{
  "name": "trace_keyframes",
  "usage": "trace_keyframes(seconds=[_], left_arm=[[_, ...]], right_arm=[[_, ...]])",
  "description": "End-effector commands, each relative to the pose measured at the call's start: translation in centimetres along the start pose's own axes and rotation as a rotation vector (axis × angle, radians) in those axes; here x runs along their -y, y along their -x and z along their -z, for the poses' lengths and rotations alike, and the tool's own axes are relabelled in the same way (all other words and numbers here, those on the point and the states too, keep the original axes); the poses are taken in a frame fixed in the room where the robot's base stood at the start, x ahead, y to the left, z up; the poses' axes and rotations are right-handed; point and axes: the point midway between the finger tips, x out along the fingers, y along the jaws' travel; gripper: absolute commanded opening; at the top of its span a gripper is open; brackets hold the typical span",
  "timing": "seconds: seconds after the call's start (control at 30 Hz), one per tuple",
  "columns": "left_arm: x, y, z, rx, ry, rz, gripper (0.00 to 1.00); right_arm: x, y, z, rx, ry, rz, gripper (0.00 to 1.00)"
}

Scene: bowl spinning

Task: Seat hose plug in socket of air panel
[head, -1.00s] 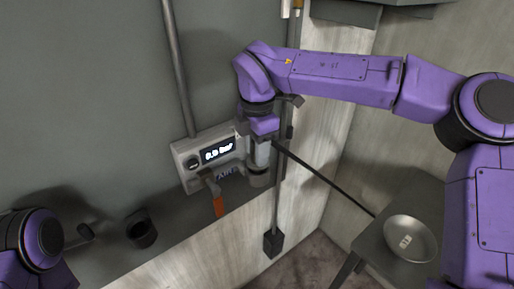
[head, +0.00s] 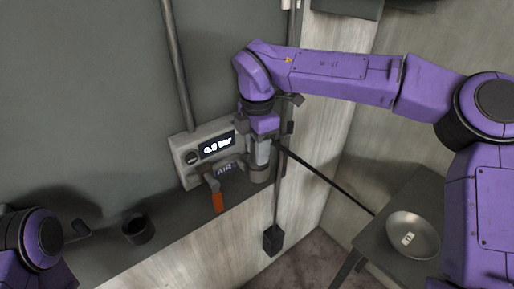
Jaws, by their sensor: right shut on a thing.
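The air panel (head: 186,170) is a grey box on the dark wall, with a small lit display in bar, a dark knob and the label AIR. My right gripper (head: 261,158) points down beside the panel's right end and is shut on the hose plug. The plug is mostly hidden by the gripper. A black hose (head: 325,179) runs from there down to the right. The socket cannot be made out, so I cannot tell whether the plug is in it. My left arm shows at the lower left; its jaws are not clear.
A dark cup (head: 139,229) stands on the ledge at left. A metal bowl (head: 424,235) sits on a grey table (head: 384,258) at right. A grey pipe (head: 174,65) runs up the wall above the panel.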

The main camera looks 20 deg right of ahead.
Motion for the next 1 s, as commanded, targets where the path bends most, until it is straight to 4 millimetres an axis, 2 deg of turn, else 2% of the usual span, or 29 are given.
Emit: trace_keyframes(seconds=[0.1, 0.13, 0.2, 0.23, 0.5, 0.63, 0.77, 1.0], left_arm=[[0.0, 0.0, 0.0, 0.0, 0.0, 0.0, 0.0], [0.0, 0.0, 0.0, 0.0, 0.0, 0.0, 0.0], [0.0, 0.0, 0.0, 0.0, 0.0, 0.0, 0.0], [0.0, 0.0, 0.0, 0.0, 0.0, 0.0, 0.0], [0.0, 0.1, 0.0, 0.0, 0.0, 0.0, 0.0], [0.1, 0.8, 0.3, 0.0, 0.0, 0.0, 0.0], [0.2, 2.5, 1.0, 0.0, 0.0, 0.0, 0.0], [0.6, 6.3, 2.6, 0.0, 0.0, 0.0, 0.0]], right_arm=[[0.0, 0.1, 0.0, 0.0, 0.0, -0.001, 0.0], [0.0, 0.1, 0.0, 0.0, 0.0, -0.001, 0.39], [0.0, 0.1, 0.0, 0.0, 0.0, -0.001, 0.61], [0.0, 0.1, 0.0, 0.0, 0.0, -0.001, 0.65], [0.0, 0.1, 0.0, 0.0, 0.0, 0.0, 0.65], [0.0, 1.2, 0.0, 0.0, 0.0, 0.0, 0.65], [0.0, 3.7, 0.0, 0.0, -0.001, -0.002, 0.65], [0.0, 9.6, 0.0, 0.0, -0.001, -0.001, 0.65]])
